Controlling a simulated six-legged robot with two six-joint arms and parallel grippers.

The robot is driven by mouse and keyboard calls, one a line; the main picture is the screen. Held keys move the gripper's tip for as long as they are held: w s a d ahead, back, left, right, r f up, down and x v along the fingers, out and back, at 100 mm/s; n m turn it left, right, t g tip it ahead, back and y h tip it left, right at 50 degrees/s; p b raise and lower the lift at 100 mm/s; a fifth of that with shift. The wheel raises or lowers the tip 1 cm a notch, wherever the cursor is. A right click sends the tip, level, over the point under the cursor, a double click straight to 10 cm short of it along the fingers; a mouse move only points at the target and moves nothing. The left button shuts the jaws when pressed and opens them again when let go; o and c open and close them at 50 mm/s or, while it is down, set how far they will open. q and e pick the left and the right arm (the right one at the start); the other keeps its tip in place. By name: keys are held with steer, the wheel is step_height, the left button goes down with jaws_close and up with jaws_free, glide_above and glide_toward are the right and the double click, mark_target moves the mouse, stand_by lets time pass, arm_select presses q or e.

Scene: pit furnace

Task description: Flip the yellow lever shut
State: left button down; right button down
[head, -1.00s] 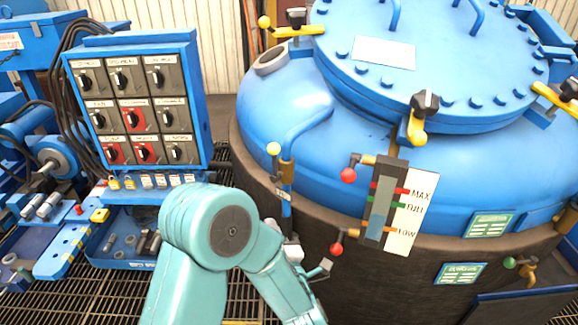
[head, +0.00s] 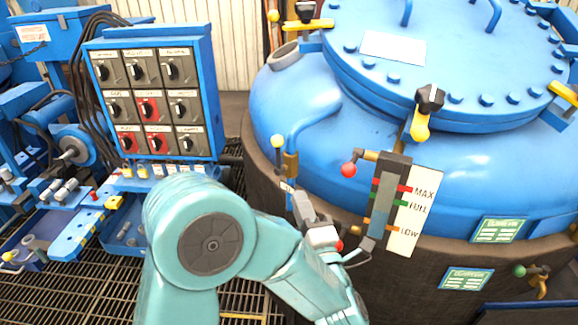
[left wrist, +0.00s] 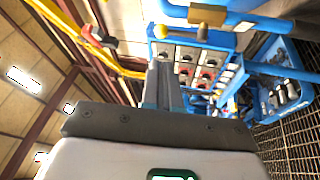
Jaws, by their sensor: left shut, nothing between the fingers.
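The yellow-knobbed lever (head: 277,141) stands up from a brass valve body (head: 291,164) on a blue pipe at the furnace's left side. In the left wrist view its yellow knob (left wrist: 160,31) appears beyond the fingertips, with the brass body (left wrist: 207,15) to its right. My left gripper (head: 298,190) is just below the brass valve in the head view, pointing up. Its fingers (left wrist: 163,72) are shut and empty. I cannot tell whether they touch the valve. The lower part of the valve is partly hidden by the gripper. My right gripper is not in view.
A level gauge (head: 406,215) with red-knobbed valves, the upper knob (head: 348,170) clear, stands right of the gripper. A switch panel (head: 155,95) is to the left. The furnace lid (head: 440,60) carries yellow clamps (head: 419,125). A grated floor lies below.

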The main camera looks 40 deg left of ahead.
mark_target(279, 145)
arm_select(q)
steer(key=p+x, duration=0.4)
steer(key=x, duration=0.9)
steer(key=shift+w+a+p, duration=0.2)
steer(key=shift+a+p, duration=0.1)
steer(key=shift+w, duration=0.1)
steer(key=shift+a, duration=0.15)
